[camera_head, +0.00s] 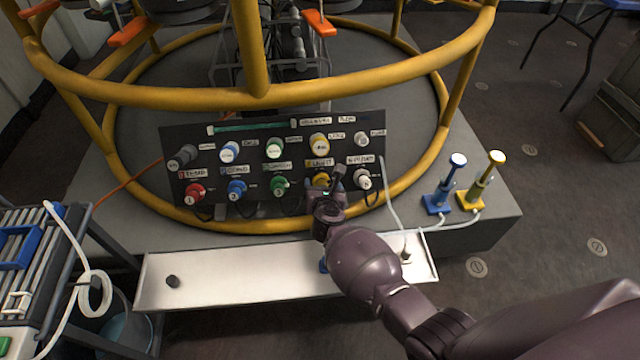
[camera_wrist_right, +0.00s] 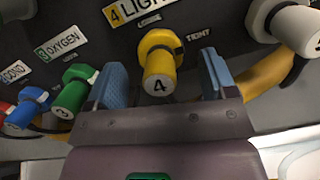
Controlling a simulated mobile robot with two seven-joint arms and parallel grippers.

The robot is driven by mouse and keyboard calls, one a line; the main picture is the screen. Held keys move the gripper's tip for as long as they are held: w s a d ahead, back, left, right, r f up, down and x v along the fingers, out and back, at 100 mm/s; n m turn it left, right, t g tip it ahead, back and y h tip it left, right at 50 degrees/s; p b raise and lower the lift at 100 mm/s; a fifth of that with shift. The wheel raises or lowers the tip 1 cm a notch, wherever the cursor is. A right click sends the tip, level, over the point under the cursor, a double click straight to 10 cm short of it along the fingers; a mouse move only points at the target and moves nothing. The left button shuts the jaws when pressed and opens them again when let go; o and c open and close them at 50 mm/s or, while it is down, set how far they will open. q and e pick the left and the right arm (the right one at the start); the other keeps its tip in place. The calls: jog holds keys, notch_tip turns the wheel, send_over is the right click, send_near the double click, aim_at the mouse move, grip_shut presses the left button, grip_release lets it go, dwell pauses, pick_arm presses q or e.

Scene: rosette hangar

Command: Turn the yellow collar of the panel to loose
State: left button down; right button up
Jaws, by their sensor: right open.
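The dark panel (camera_head: 190,137) stands tilted inside the yellow frame, with two rows of coloured connectors. The yellow collar (camera_head: 320,180) is in the lower row, partly hidden by my right gripper (camera_head: 329,188). In the wrist view the yellow collar (camera_wrist_right: 159,46) surrounds a plug end marked 4, below a "4 LIGHT" label. The word "TIGHT" is printed to its right. My right gripper (camera_wrist_right: 162,85) is open, with one blue-grey finger on each side of the plug and a gap at both sides. My left gripper is not in view.
The green connector (camera_wrist_right: 72,92) is close left of my gripper, the white one (camera_wrist_right: 290,25) to the right. A yellow frame bar (camera_head: 330,93) crosses above the panel. A white tray (camera_head: 230,280) lies in front, with a dark knob (camera_head: 173,281).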

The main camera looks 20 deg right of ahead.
jog(key=shift+x, duration=0.8)
jog(key=shift+w+f+b, duration=0.1)
jog(key=shift+w+b, duration=0.2)
jog(key=c, duration=0.9)
